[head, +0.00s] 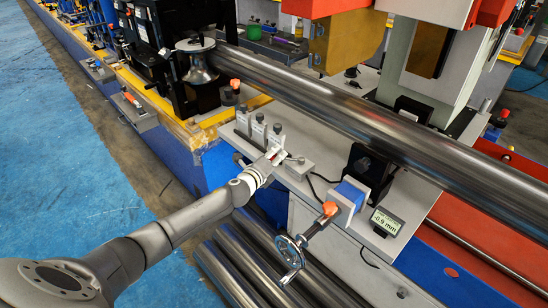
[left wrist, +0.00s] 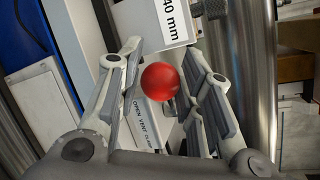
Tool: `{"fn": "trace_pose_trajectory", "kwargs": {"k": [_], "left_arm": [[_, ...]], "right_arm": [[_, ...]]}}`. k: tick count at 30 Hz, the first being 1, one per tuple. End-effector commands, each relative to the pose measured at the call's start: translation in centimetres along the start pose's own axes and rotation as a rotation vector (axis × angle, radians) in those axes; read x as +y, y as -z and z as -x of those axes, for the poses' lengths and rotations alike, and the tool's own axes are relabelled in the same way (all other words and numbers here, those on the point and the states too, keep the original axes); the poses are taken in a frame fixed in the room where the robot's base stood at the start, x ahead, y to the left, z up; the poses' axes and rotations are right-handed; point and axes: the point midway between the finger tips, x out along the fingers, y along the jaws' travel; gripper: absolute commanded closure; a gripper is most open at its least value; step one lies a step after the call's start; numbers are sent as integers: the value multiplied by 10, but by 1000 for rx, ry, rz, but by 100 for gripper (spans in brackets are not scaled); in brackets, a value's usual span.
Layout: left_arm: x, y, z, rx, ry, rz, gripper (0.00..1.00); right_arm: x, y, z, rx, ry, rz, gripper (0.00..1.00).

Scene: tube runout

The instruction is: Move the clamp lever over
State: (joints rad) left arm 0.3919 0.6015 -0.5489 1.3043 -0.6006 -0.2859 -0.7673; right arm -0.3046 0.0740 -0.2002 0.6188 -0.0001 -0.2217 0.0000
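In the left wrist view a round red knob (left wrist: 158,82) sits between the two fingers of my left gripper (left wrist: 160,88). I take it for the end of the clamp lever; the lever's shaft is hidden behind it. Gaps show between the ball and both fingers, so the gripper looks open around it. In the head view my left gripper (head: 277,156) is at the front edge of the grey machine bed, beside a grey plate (head: 298,166), with a little red showing at its fingers. My right gripper is not in view.
A long steel tube (head: 350,112) runs across behind the gripper. Several labelled grey blocks (head: 258,130) stand close to it. To the right are a handwheel (head: 290,250), a blue block (head: 350,192) and a display (head: 386,221) reading -0.9 mm. Blue floor (head: 80,190) at left is clear.

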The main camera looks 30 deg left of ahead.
Motion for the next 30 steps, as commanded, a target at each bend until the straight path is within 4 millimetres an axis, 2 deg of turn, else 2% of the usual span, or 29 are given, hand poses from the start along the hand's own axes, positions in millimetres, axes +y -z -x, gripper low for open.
{"fn": "trace_pose_trajectory", "kwargs": {"k": [1,6,7,17,30], "left_arm": [[0,0,0,0,0,0,77],[0,0,0,0,-1,-1,98],[0,0,0,0,-1,-1,100],[-1,5,3,-38,-25,9,100],[-6,24,24,-300,-191,75,100]], "right_arm": [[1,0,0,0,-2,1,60],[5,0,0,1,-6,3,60],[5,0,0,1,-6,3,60],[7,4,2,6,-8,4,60],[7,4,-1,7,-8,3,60]]}}
